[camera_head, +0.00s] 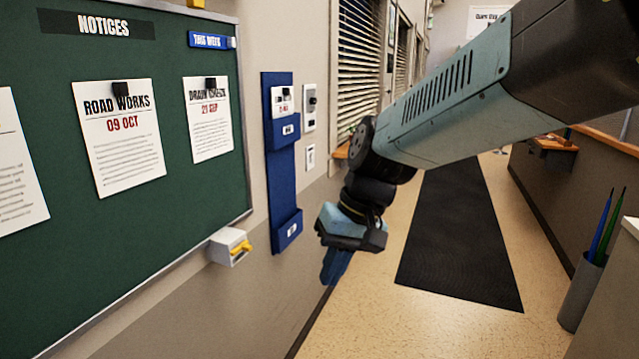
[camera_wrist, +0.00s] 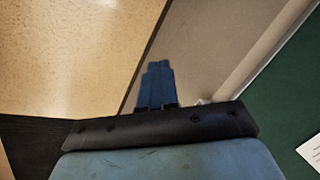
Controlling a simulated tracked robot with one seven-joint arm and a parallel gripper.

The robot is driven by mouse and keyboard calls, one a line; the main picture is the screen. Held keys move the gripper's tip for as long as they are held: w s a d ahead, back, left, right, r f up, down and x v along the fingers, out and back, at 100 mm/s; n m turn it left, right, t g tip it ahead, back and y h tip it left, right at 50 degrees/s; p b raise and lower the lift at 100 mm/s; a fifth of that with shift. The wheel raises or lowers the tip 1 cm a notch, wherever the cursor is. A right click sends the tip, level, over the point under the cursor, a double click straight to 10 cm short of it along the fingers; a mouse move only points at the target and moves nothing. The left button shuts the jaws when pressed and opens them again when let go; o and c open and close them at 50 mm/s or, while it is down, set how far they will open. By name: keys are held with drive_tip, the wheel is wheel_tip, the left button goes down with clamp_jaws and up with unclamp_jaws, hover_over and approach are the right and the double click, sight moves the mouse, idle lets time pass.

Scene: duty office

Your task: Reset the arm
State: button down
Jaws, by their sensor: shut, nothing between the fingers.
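My arm reaches in from the upper right in the head view and bends down at the wrist. My gripper (camera_head: 333,268) hangs in the air beside the left wall, its fingers pointing down. In the wrist view the blue fingers (camera_wrist: 157,84) lie together with nothing between them, so the gripper is shut and empty. Below the fingers in that view are the skirting line and the speckled floor. The gripper appears apart from the wall and the things on it.
A green notice board (camera_head: 150,225) with several pinned sheets fills the left wall. A blue wall rack (camera_head: 283,170) and a small white holder (camera_head: 229,246) are near the gripper. A dark mat (camera_head: 457,240) lies on open floor. A bin (camera_head: 580,294) stands at right.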

drive_tip(key=s+d+r+m+t+h, duration=0.1)
drive_tip(key=d+r+t+h, duration=0.1)
drive_tip(key=d, duration=0.8)
drive_tip(key=s+d+r+m+t+h, duration=0.1)
drive_tip(key=s+d+r+m+t, duration=0.1)
drive_tip(key=d, duration=0.9)
drive_tip(key=shift+d+r+t+h, duration=0.2)
drive_tip(key=shift+r+t+h, duration=0.2)
drive_tip(key=shift+r+t, duration=0.5)
drive_tip(key=shift+s, duration=0.15)
